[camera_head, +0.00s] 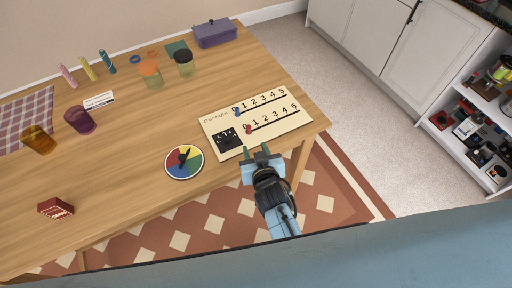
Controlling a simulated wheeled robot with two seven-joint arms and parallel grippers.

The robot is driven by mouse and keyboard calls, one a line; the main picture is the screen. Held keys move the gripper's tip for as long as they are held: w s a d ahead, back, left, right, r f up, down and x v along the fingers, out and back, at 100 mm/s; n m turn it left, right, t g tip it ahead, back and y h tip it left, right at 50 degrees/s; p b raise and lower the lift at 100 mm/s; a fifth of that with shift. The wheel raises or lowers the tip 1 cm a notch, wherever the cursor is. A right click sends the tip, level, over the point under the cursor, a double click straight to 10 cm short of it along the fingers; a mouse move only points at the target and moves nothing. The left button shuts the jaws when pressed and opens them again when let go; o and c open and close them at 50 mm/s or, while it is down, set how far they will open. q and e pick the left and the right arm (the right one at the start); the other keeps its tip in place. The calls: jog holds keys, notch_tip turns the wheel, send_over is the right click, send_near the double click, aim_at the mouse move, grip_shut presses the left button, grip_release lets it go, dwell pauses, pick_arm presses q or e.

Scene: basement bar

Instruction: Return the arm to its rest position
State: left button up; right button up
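My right gripper (256,151) is at the near right edge of the wooden table (140,185), close to the lower edge of the scoreboard (270,112). Its two fingertips are apart with nothing between them, so it is open and empty. The blue arm behind it reaches up from the bottom of the view, over the tiled floor. I cannot tell how high the fingertips are above the table. My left gripper is not in view.
A colour spinner disc (184,162) lies left of the gripper. A red box (56,207) is at the near left. Cups (80,120), jars (150,75) and a purple box (215,33) stand farther back. Shelves (480,120) stand at right, beyond open floor (345,80).

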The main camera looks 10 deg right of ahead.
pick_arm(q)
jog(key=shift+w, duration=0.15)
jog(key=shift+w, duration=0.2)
pick_arm(e)
jog(key=shift+w, duration=0.1)
jog(key=s+d+f+n+g+b, duration=0.1)
jog(key=s+f+g, duration=0.2)
jog(key=s+f, duration=0.55)
jog(key=s+d+f+n+g, duration=0.1)
jog(key=s+d+f+g, duration=0.15)
jog(key=s+f, duration=0.65)
pick_arm(q)
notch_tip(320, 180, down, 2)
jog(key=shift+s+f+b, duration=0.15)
jog(key=shift+b, duration=0.5)
pick_arm(e)
jog(key=s+d+f+g, duration=0.3)
jog(key=s+d+f, duration=0.4)
jog(key=s, duration=0.4)
jog(key=s+d+f+g, duration=0.4)
jog(key=s+d+f, duration=0.2)
jog(key=s+f, duration=0.4)
jog(key=shift+s+d+h, duration=0.4)
jog(key=shift+s, duration=0.85)
